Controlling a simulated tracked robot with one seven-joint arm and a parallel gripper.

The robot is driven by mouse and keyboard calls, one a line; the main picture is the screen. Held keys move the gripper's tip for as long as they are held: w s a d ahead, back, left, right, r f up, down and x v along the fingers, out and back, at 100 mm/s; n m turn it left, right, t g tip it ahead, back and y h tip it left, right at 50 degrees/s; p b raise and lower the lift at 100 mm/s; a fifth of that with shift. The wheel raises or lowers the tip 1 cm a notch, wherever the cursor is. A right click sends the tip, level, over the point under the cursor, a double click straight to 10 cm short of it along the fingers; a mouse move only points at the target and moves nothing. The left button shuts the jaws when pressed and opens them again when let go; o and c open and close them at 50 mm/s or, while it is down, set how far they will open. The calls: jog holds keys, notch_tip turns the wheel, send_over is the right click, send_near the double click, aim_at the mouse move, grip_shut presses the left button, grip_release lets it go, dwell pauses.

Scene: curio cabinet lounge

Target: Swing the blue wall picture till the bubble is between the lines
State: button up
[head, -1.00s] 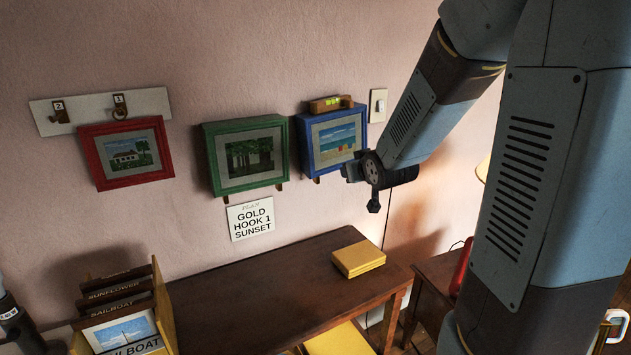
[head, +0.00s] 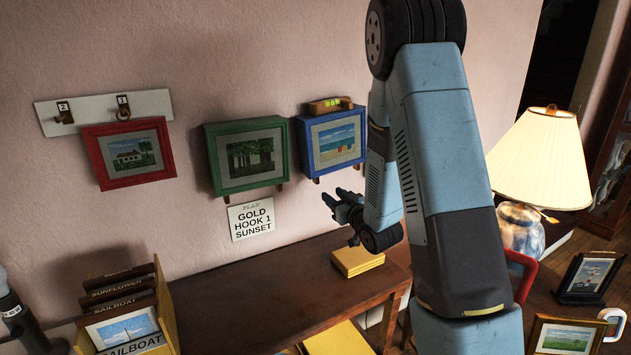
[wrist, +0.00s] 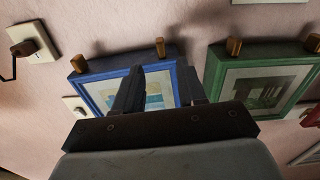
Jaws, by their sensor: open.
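The blue-framed beach picture (head: 341,163) hangs on the wall, right of the green picture. A wooden spirit level (head: 325,106) with a yellow-green vial sits on its top edge; the bubble is too small to place against its lines. My gripper (head: 332,196) is open and empty, below the blue picture and in front of the wall. In the wrist view the blue picture (wrist: 105,95) appears upside down beyond my open gripper (wrist: 160,70), whose fingers overlap it. Two wooden pegs (wrist: 160,46) show at its lower edge. I cannot tell any contact.
The green picture (head: 207,150) hangs close on the left, the red picture (head: 105,181) beyond. A plan card (head: 250,218) is below. The wooden table (head: 260,290) holds a yellow stack (head: 357,262). A lamp (head: 540,155) stands at right.

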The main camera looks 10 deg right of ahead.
jog(key=x, duration=1.3)
jog(key=shift+w, duration=0.3)
jog(key=shift+a, duration=0.1)
jog(key=shift+c, duration=0.2)
grip_shut()
